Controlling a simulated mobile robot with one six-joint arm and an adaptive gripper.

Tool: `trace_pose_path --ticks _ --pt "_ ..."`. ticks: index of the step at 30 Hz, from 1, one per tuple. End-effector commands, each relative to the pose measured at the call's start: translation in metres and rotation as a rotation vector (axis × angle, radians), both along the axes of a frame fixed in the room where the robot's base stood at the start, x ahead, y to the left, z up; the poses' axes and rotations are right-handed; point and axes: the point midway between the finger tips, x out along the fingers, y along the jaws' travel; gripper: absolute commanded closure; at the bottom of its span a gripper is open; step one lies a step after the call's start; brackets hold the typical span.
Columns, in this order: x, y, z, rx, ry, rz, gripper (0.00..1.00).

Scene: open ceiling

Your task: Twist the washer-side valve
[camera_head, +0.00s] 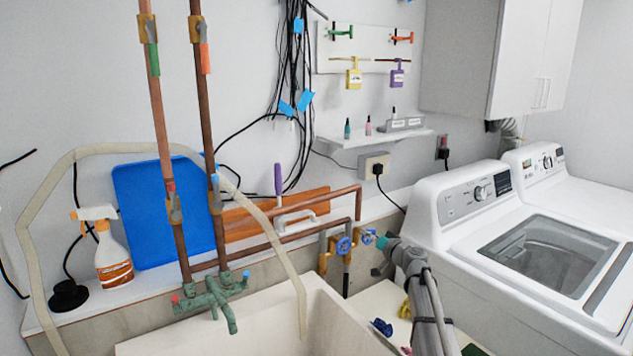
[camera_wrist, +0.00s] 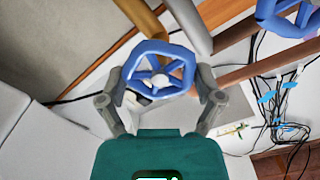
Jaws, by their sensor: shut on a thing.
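The washer-side valve has a blue spoked handwheel (camera_head: 368,236) on copper piping near the washer. In the wrist view, this blue handwheel (camera_wrist: 160,58) sits between my two fingers. My gripper (camera_head: 382,243) reaches it from the lower right. In the wrist view, my gripper (camera_wrist: 160,84) is shut on the wheel, with a finger against each side of its rim. A second blue handwheel (camera_head: 343,245) is to the left on the same piping. It also shows at the upper right of the wrist view (camera_wrist: 290,14), apart from my fingers.
The washer (camera_head: 470,195) stands close on the right. A utility sink (camera_head: 270,315) with a green faucet (camera_head: 212,296) is at the left. A pale hose (camera_head: 262,215) arches over the sink. A black plug (camera_head: 378,169) and its cord hang above the valves.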

Motion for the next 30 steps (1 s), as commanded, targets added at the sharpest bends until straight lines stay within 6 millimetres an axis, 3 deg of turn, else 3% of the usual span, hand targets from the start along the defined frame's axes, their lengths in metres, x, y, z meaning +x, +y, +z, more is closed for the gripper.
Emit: trace_pose_path --ticks 8,21,30 --pt "0.0002 0.0005 -0.0001 0.016 0.011 0.001 0.73" --pt "0.0008 -0.0005 -0.0011 0.232 0.154 0.001 0.73" --pt "0.0008 -0.0005 -0.0011 0.249 0.166 0.001 0.73"
